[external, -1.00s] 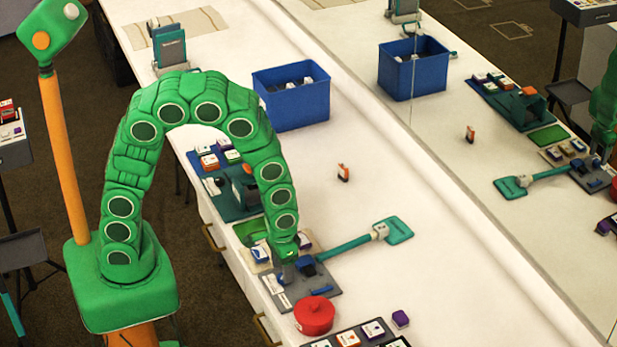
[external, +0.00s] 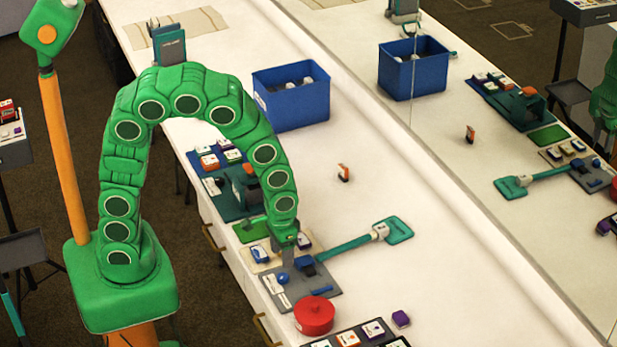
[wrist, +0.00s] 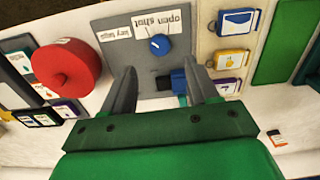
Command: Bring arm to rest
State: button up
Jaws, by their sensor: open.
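My green arm (external: 187,104) arches over the white counter and points down at its near edge. My gripper (wrist: 162,78) is open, with two grey fingers apart and nothing held between them. It hangs above a grey panel (wrist: 148,72), which also shows in the external view (external: 318,280). The panel has a round blue knob (wrist: 159,44) with white labels (wrist: 150,22) beside it. A dark blue block (wrist: 196,76) on the panel shows between the fingers, partly hidden by one of them.
A red round pot (external: 314,316) stands close by the panel. A teal paddle (external: 392,230) reaches out over the counter. A blue bin (external: 293,98), a small orange item (external: 343,173) and a purple block (external: 401,318) stand on it. The counter's middle is mostly clear; a mirror-like wall runs along its far side.

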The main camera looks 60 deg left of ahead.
jog(key=s+a+r+g, duration=0.1)
jog(key=s+a+r, duration=0.6)
jog(key=s+r, duration=0.2)
jog(key=s+a+r, duration=0.8)
jog(key=s+r, duration=0.2)
jog(key=s, duration=0.3)
jog(key=shift+a+g, duration=0.25)
jog(key=shift+g, duration=0.15)
dwell(1.4)
